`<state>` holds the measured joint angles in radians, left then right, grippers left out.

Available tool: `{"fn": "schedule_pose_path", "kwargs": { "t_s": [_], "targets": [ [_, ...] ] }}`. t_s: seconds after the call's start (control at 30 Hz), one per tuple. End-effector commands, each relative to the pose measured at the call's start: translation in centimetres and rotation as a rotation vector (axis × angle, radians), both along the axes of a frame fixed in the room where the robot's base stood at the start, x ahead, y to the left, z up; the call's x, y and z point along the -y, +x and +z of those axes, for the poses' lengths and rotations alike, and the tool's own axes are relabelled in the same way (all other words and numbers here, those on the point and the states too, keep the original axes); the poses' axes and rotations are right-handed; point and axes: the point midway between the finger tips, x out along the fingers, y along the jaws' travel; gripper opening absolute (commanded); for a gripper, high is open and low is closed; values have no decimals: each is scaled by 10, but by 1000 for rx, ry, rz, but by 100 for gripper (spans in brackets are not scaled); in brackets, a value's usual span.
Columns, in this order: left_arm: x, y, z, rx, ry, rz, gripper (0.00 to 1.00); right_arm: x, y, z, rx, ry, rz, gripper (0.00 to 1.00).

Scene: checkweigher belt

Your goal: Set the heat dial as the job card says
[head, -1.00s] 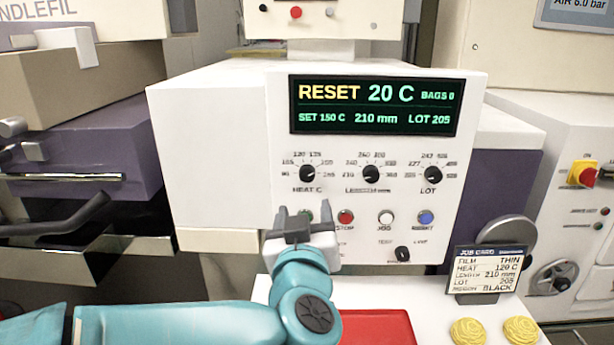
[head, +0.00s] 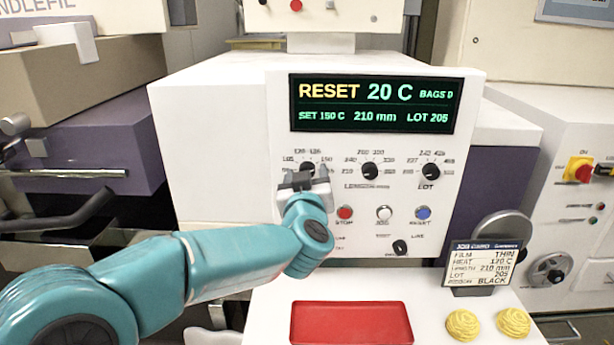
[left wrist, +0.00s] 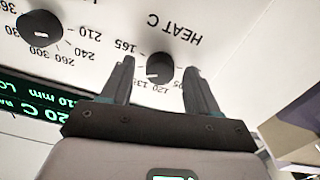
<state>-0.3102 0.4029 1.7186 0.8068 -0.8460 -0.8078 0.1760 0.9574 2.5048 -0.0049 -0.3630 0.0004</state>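The black HEAT C dial (head: 307,166) is at the left of the row of three dials on the white panel, and it also shows in the left wrist view (left wrist: 159,68). My left gripper (head: 306,172) is at this dial. In the left wrist view its open fingers (left wrist: 158,75) stand on either side of the knob, with a gap on each side. The display (head: 375,104) reads RESET, 20 C, SET 150 C, 210 mm, LOT 205. The job card (head: 482,265) reads film THIN, heat 120 C, length 210 mm, lot 205. My right gripper is out of view.
The length dial (head: 370,171) and lot dial (head: 431,171) sit to the right. Below are a red stop button (head: 345,212), a white button (head: 384,213), a blue button (head: 423,213) and a small selector (head: 400,247). A red tray (head: 352,323) and yellow rosettes (head: 463,325) lie in front.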

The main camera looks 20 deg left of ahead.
Motion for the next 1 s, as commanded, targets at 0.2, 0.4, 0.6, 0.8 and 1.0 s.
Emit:
{"fn": "schedule_pose_path", "kwargs": {
  "t_s": [0.2, 0.4, 0.6, 0.8, 1.0],
  "targets": [
    [0, 0, 0, 0, 0, 0, 5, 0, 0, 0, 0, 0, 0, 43],
    [0, 0, 0, 4, -11, 0, 5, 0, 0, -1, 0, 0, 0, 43],
    [0, -1, -1, 25, -79, -1, 5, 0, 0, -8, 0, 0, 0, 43],
    [1, -1, -2, 67, -220, 0, 5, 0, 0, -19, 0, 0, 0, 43],
    [0, -1, -2, 118, -400, 0, 5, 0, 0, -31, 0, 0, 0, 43]
  ]
}}
